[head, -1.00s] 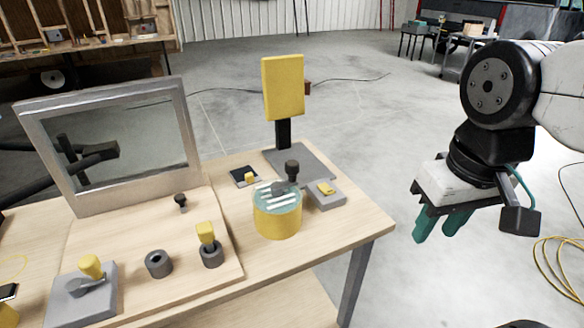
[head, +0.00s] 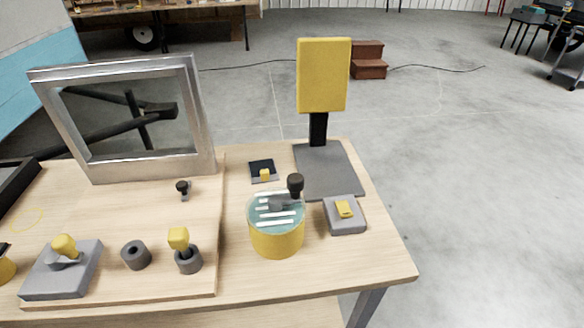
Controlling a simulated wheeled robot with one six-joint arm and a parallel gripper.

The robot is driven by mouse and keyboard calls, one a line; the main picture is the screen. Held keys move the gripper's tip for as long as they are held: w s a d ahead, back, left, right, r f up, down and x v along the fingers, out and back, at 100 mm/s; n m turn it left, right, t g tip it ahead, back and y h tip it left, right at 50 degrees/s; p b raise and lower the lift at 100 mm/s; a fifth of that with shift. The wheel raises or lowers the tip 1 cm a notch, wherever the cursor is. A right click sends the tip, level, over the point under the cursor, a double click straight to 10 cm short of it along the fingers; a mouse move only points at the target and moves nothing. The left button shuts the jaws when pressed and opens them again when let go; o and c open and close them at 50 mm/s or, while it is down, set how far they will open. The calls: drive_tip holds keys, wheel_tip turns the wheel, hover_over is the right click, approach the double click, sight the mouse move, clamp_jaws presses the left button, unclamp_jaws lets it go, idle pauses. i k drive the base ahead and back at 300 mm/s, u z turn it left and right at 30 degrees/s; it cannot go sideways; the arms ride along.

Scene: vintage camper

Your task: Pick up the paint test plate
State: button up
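A yellow rectangular plate (head: 323,75), which looks like the paint test plate, stands upright at the right part of the wooden table. It is on a short black post (head: 318,130) that rises from a flat dark grey base (head: 328,172). Its front face is fully in view and nothing covers it. My gripper is not in the head view now, so its state and its distance from the plate do not show.
In front of the base stand a yellow drum (head: 277,238) with a black knob on top and a grey box (head: 345,216) with a yellow switch. A metal window frame (head: 198,110) stands at left. Open floor (head: 460,180) lies right of the table.

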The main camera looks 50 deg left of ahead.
sight(263, 167)
drive_tip(key=i, duration=3.15)
drive_tip(key=u, duration=1.9)
drive_tip(key=i, duration=3.3)
drive_tip(key=u, duration=4.4)
